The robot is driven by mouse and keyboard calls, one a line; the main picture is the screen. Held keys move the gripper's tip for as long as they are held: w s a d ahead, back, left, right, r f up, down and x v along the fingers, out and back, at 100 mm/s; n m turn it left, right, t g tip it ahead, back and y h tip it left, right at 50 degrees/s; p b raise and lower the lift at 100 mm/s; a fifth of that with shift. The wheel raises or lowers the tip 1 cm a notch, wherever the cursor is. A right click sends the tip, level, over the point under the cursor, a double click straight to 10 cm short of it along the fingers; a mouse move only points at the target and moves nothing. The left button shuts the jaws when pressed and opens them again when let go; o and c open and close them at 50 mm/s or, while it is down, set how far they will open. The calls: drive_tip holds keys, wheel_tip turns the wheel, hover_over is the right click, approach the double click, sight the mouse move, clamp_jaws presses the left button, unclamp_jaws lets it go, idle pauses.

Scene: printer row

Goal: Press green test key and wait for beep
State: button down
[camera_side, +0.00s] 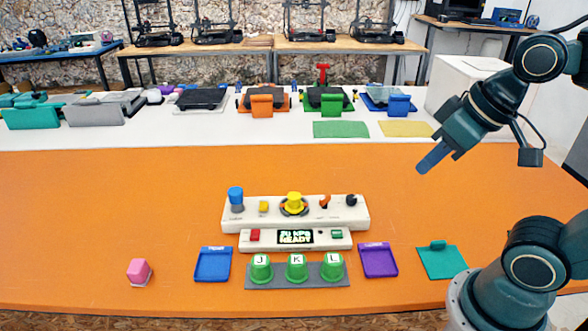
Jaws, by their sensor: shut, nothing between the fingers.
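A white display box (265,245) stands in the middle of the orange table. It has a small green key (337,233) right of its screen and a red key (255,235) left of it. The dark screen (295,237) shows green text with the word READY. My gripper (425,164) is shut and empty, up and to the right of the box, clear of it. It points down and left. Nothing hides the green key.
A white panel (340,214) with knobs and a yellow button (294,201) stands just behind the box. Green cups marked J, K, L stand on a grey strip (270,284) in front. Blue (212,265) and purple (379,261) trays flank them. The table between gripper and panel is clear.

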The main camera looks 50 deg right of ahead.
drive_tip(key=w+f+m+g+y, duration=0.25)
drive_tip(key=w+f+m, duration=0.25)
drive_tip(key=w+f, duration=0.3)
drive_tip(key=m+t+y, duration=0.2)
drive_tip(key=m+y, duration=0.3)
drive_tip(key=m, duration=0.5)
hover_over(341, 232)
wheel_tip(341, 232, down, 10)
drive_tip(key=shift+r, duration=0.25)
drive_tip(key=shift+f, duration=0.2)
drive_tip(key=shift+f, duration=4.2)
